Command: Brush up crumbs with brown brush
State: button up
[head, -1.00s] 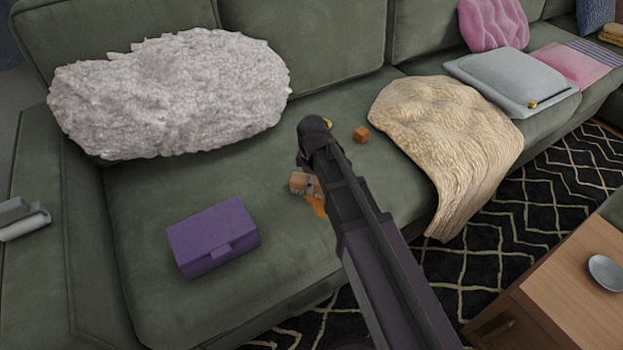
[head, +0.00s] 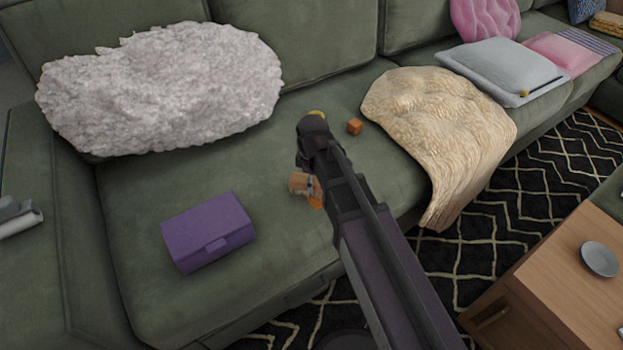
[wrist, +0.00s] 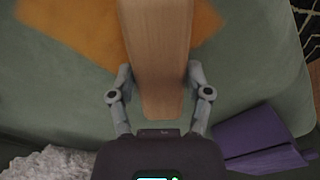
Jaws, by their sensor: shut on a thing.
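My gripper (wrist: 160,95) is shut on the brown brush (wrist: 158,50), a light-brown wooden piece between its two grey fingers. In the head view, part of the brush (head: 300,183) shows beside my arm, over the front of the green sofa seat. An orange patch (wrist: 80,25) lies under and around the brush in the wrist view, and a bit of orange (head: 316,201) shows beside my arm in the head view. Whether this patch is the crumbs I cannot tell. The bristles are hidden, so contact with the seat is unclear.
A purple box (head: 207,232) sits on the seat to the left. A small orange-brown cube (head: 354,126) lies behind the brush. A fluffy grey-white cushion (head: 160,88) and a beige throw (head: 440,130) flank the seat. A wooden table (head: 550,290) stands at right.

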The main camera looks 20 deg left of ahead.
jog(key=shift+s+d, duration=1.05)
jog(key=shift+d, duration=0.15)
jog(key=shift+s+d+f, duration=0.1)
jog(key=shift+s+d, duration=1.1)
jog(key=shift+d, duration=0.1)
jog(key=shift+w+d, duration=0.55)
jog(key=shift+w, duration=0.15)
jog(key=shift+w, duration=0.1)
jog(key=shift+w+a, duration=1.1)
jog(key=shift+a, duration=0.2)
jog(key=shift+w+a, duration=0.1)
